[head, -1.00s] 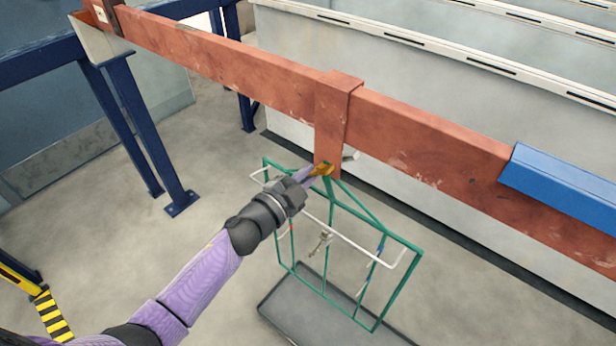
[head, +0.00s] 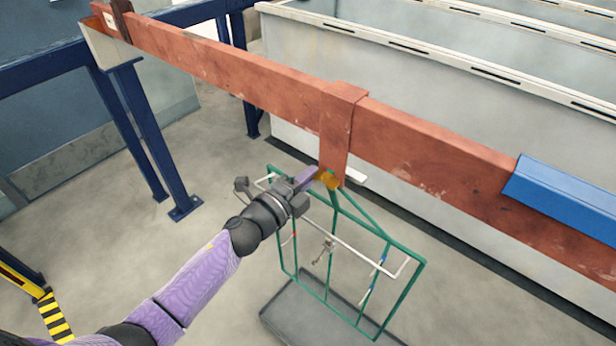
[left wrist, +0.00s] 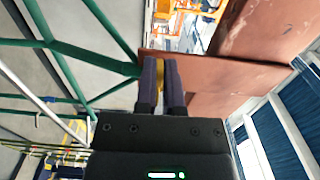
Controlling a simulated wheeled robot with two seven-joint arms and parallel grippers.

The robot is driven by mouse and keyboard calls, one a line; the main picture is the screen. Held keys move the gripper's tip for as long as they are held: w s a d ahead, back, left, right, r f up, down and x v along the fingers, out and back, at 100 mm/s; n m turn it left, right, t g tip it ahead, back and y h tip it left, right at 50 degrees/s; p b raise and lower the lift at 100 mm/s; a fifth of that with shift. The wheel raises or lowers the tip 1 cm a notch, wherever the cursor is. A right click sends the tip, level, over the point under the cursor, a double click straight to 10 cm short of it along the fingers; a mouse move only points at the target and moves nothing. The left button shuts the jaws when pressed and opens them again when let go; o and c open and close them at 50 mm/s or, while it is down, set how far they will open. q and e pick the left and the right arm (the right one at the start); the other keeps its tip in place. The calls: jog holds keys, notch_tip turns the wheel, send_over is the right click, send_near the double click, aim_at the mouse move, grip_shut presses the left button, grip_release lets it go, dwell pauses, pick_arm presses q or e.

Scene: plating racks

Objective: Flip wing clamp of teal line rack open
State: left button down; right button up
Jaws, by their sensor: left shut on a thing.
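The teal line rack (head: 404,292) is a green wire frame hanging from a copper-brown hook on the long bar. A yellow-brown wing clamp (head: 329,180) sits at the rack's top, at the foot of the hook (head: 336,135). My left gripper (head: 314,177) reaches it from the left and is shut on the clamp. In the left wrist view, the two dark fingers (left wrist: 160,75) are close together with a strip of the yellow clamp (left wrist: 159,68) between them; the fingers hide most of it. The green rack tubes (left wrist: 75,55) run to the left there. My right gripper is not in view.
The copper-brown bar (head: 230,75) crosses above the rack. A blue cover (head: 565,198) lies over its right part. Grey tanks (head: 400,80) stand behind. A grey tray (head: 290,312) lies below the rack. Blue steel posts (head: 150,135) stand at the left, with open floor between.

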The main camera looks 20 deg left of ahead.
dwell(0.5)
pick_arm(q)
jog(key=c, duration=0.7)
grip_release()
jog(key=shift+c, duration=0.2)
jog(key=v, duration=1)
jog(key=shift+p, duration=0.35)
